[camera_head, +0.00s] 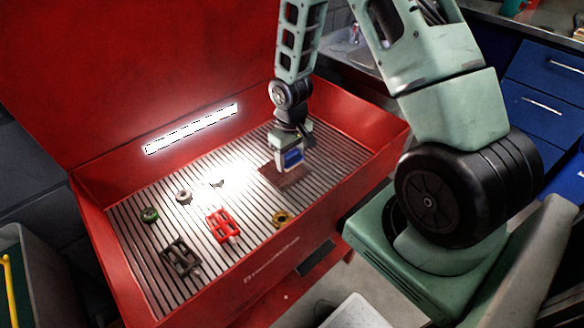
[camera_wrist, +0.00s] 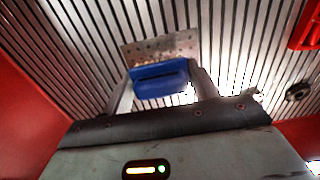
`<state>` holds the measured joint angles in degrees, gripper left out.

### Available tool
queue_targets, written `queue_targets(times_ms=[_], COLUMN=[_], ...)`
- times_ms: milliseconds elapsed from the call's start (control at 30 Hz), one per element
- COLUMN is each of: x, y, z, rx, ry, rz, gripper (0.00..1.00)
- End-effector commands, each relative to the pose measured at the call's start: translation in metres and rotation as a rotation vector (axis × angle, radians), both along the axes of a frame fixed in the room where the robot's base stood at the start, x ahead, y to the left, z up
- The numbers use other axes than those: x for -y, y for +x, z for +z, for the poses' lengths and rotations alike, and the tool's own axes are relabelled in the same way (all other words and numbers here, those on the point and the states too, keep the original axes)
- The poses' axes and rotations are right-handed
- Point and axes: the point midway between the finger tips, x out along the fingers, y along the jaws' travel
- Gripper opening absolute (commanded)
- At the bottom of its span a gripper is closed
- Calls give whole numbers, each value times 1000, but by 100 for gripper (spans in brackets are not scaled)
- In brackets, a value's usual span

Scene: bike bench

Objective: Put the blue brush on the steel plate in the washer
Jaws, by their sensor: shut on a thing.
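The blue brush (camera_head: 292,157) is between the fingers of my gripper (camera_head: 291,164), at the right part of the washer (camera_head: 88,207). In the wrist view the blue brush (camera_wrist: 160,78) sits between both fingers of my gripper (camera_wrist: 162,88), which is shut on it. The steel plate (camera_head: 272,176) looks dark brownish in the head view and lies on the slatted washer floor just under the brush. In the wrist view the steel plate (camera_wrist: 160,46) is pale grey with small holes, partly hidden by the brush. I cannot tell whether brush and plate touch.
On the slats left of the plate lie a red pedal (camera_head: 222,222), a black pedal (camera_head: 181,257), a brass ring (camera_head: 282,218), a green ring (camera_head: 149,214) and a grey ring (camera_head: 183,196). Red washer walls surround the floor. Slats right of the plate are clear.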

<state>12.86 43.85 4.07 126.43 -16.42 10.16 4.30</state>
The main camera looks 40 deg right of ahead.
Motion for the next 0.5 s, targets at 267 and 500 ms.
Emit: queue_targets(times_ms=[267,500], x=[0,0], y=[-1,0], z=[-37,-44], rx=[-3,1], ry=[0,0], rz=[0,0], gripper=[33,33])
